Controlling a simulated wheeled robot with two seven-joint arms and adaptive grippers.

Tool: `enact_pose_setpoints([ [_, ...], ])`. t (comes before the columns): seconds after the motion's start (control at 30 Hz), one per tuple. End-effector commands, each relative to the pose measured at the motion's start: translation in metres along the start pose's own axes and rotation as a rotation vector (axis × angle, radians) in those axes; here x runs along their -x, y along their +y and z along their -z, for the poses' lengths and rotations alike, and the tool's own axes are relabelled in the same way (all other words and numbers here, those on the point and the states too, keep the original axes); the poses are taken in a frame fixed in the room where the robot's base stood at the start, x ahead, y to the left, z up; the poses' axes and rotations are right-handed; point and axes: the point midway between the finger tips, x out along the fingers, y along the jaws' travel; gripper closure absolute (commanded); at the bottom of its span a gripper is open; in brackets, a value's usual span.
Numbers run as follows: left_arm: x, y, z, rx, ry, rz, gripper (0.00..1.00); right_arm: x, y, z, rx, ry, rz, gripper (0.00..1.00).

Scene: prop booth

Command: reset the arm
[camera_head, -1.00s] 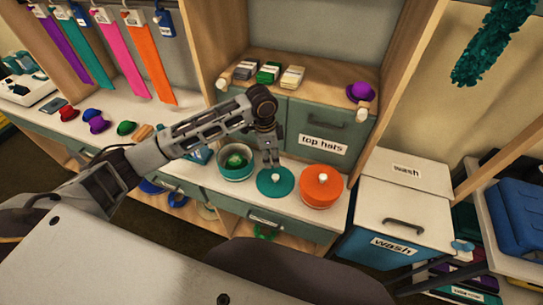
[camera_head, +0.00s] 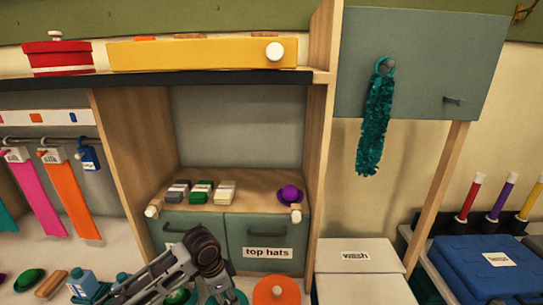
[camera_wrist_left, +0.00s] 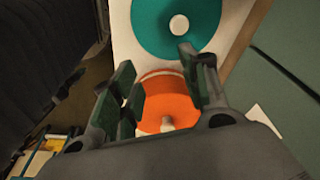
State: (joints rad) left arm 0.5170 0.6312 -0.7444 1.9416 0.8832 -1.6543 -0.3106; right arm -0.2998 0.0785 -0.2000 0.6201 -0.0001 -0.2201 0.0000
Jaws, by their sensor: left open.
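My left gripper (camera_wrist_left: 158,78) is open in the left wrist view, its dark green-padded fingers apart with nothing held between them. An orange round lid with a pale knob (camera_wrist_left: 168,103) lies below and beyond the fingers. A teal round lid with a pale knob (camera_wrist_left: 178,22) is farther up that view, apart from the fingers. In the head view my left arm (camera_head: 175,277) comes in at the bottom, and its fingertips are hard to make out near the lower edge. The orange lid (camera_head: 277,291) is right of it. My right gripper is not in view.
Above the "top hats" drawer (camera_head: 265,242), a shelf holds several small stacks and a purple hat (camera_head: 290,193). A white "wash" box (camera_head: 355,257) stands right. A teal garland (camera_head: 376,120) hangs on a grey-green door. A blue case (camera_head: 490,265) is far right.

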Motion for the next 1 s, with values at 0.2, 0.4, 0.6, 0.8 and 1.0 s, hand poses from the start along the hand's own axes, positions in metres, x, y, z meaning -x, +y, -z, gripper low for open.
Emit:
enact_pose_setpoints([
  [0.2,-0.011,0.026,0.009,0.044,0.051,0.007,0.55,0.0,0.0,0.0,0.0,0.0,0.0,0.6],
  [0.4,-0.017,0.044,0.012,0.1,0.092,0.019,0.55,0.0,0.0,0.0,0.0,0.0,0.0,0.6],
  [0.6,-0.021,0.059,0.011,0.169,0.131,0.034,0.55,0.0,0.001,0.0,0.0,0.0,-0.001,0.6],
  [0.8,-0.023,0.071,0.006,0.251,0.163,0.05,0.55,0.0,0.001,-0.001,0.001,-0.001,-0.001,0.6],
  [1.0,-0.024,0.081,-0.004,0.345,0.186,0.069,0.55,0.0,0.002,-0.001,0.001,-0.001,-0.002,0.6],
])
